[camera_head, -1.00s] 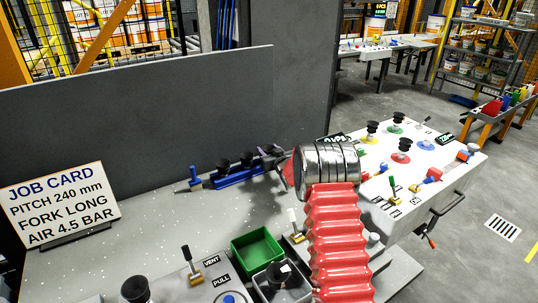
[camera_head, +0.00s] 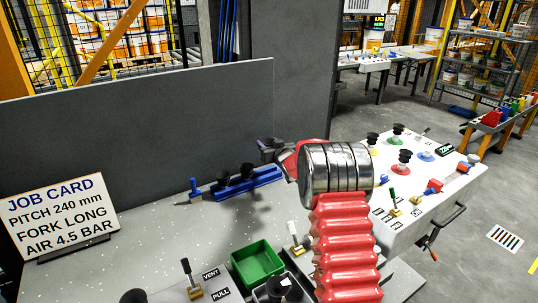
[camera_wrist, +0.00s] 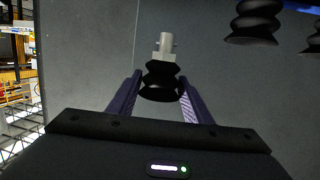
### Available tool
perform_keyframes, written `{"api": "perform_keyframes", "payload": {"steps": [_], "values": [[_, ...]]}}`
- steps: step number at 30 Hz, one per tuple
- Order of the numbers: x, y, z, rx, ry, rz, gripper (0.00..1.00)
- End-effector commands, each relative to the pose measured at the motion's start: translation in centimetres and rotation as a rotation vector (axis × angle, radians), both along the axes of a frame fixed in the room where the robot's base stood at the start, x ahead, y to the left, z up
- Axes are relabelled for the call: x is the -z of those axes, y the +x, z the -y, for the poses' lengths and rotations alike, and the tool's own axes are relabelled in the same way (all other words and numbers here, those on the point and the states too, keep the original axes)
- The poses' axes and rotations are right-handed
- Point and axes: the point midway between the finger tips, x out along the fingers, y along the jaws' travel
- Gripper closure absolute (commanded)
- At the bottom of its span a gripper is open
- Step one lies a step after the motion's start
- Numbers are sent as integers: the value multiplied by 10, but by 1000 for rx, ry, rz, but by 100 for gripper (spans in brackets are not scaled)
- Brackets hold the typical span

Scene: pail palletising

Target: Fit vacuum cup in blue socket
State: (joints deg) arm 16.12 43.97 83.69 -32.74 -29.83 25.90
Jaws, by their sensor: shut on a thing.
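My gripper (camera_wrist: 160,78) is shut on a black bellows vacuum cup (camera_wrist: 161,88) with a pale grey fitting, seen in the wrist view. In the head view my gripper (camera_head: 274,150) is raised above the right end of a blue rack (camera_head: 268,176). The held cup is hard to tell from the dark fingers there. Two black cups (camera_head: 247,170) stand on the rack; two also show at the upper right of the wrist view (camera_wrist: 255,22). The blue socket (camera_head: 425,156) on the white panel at right looks bare, well away from my gripper.
The white panel (camera_head: 452,178) carries black cups at the green (camera_head: 397,138) and red (camera_head: 403,167) sockets, plus small levers. A green bin (camera_head: 257,262) stands at front. A grey wall (camera_head: 120,135) backs the bench. My red arm hides part of the bench.

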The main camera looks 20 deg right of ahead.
Motion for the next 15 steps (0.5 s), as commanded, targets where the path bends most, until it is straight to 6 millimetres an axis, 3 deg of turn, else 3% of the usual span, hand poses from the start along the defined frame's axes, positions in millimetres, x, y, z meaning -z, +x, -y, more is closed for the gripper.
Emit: {"api": "perform_keyframes", "payload": {"steps": [4, 15], "values": [[-13, 0, 0, 0, 0, 1, 77], [-14, 0, 0, 0, 0, 0, 77]]}}
